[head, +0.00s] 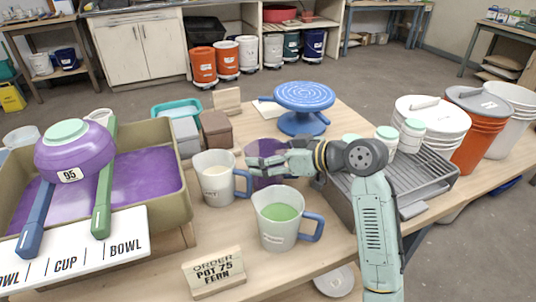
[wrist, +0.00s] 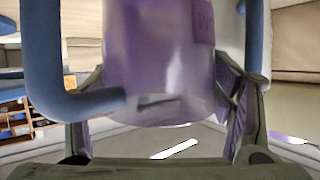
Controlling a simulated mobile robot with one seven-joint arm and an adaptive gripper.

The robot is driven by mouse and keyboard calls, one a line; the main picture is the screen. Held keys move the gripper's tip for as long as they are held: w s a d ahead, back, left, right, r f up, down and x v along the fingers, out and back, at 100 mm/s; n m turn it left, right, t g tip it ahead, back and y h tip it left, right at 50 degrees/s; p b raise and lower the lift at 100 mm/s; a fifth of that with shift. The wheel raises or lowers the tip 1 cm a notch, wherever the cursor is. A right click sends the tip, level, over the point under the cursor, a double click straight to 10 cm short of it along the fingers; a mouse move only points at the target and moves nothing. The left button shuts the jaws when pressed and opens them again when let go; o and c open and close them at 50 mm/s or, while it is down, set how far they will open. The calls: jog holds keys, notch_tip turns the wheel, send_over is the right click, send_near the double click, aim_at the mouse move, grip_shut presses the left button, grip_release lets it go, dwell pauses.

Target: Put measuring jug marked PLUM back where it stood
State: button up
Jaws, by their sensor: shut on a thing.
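My gripper (head: 262,163) is shut on a purple-stained measuring jug (head: 268,180), mostly hidden behind my fingers in the head view. In the wrist view the jug (wrist: 160,60) fills the middle between my two fingers (wrist: 165,115). A purple label, only partly readable, is near its top right, and a blue handle is at the left. I cannot tell whether its base touches the table. A white jug with pale contents (head: 213,182) stands just left of my gripper. A white jug with green contents (head: 278,222) stands in front of it.
A tray of purple glaze (head: 183,200) with a bowl (head: 75,152) is at the left. A blue turntable (head: 303,97) stands behind. A grey rack (head: 440,167) and buckets (head: 432,120) are at the right. An order sign (head: 214,272) stands in front.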

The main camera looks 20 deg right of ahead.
jog(key=shift+f, duration=0.1)
jog(key=o, duration=1.4)
jog(key=shift+r, duration=0.2)
jog(key=b+v, duration=0.2)
jog(key=v, duration=1)
